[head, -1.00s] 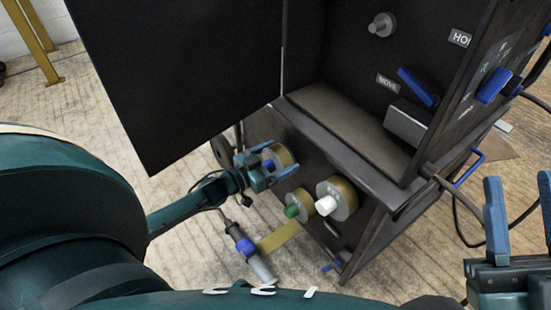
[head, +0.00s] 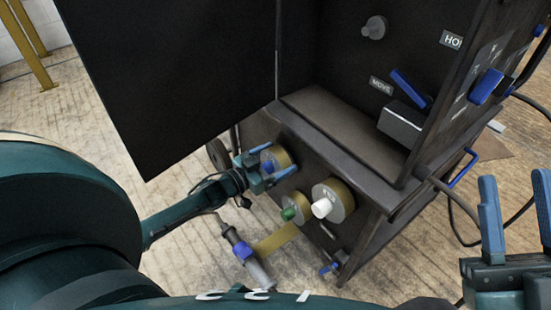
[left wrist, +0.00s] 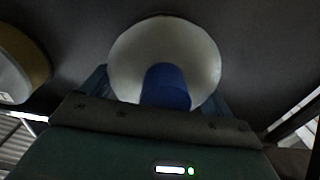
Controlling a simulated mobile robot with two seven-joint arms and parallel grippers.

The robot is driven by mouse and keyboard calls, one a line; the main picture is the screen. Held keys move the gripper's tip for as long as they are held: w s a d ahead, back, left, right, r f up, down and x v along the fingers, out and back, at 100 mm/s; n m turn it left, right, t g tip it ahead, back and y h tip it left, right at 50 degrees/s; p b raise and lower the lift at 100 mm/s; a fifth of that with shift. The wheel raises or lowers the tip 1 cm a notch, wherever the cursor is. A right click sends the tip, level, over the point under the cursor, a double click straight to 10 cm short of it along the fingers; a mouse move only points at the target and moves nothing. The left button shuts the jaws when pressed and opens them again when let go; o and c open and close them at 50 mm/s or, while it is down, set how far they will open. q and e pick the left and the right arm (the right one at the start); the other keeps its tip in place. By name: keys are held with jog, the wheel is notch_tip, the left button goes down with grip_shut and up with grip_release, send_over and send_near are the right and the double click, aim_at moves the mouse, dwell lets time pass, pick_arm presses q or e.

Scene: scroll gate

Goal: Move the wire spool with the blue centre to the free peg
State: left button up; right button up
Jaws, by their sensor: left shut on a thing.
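The wire spool with the blue centre (head: 281,157) is a tan disc on the front of the dark cabinet's lower part. In the left wrist view its pale round face (left wrist: 180,42) and blue centre (left wrist: 166,88) fill the space ahead of the jaws. My left gripper (head: 271,163) is shut on this spool, with its blue fingers on either side. Whether the spool still sits on a peg behind it is hidden. A bare grey peg (head: 374,28) sticks out of the upper back panel. My right gripper (head: 516,212) is open and empty at the right edge.
A green-centred spool (head: 295,208) and a white-centred spool (head: 334,201) sit to the right of the held one. A large dark panel (head: 170,80) stands at upper left. Blue levers (head: 410,88) (head: 485,87) and a ledge (head: 335,125) lie around the upper opening.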

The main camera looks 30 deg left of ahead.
pick_arm(q)
jog(key=shift+w+d+r, duration=0.15)
jog(key=shift+w+r, duration=0.05)
jog(key=shift+w, duration=0.15)
dwell(0.4)
dwell(0.4)
jog(key=shift+w, duration=0.2)
dwell(0.7)
jog(key=o, duration=1.1)
jog(key=shift+o, duration=0.4)
jog(key=shift+d, duration=0.1)
jog(key=shift+s+f, duration=0.1)
jog(key=shift+f, duration=0.1)
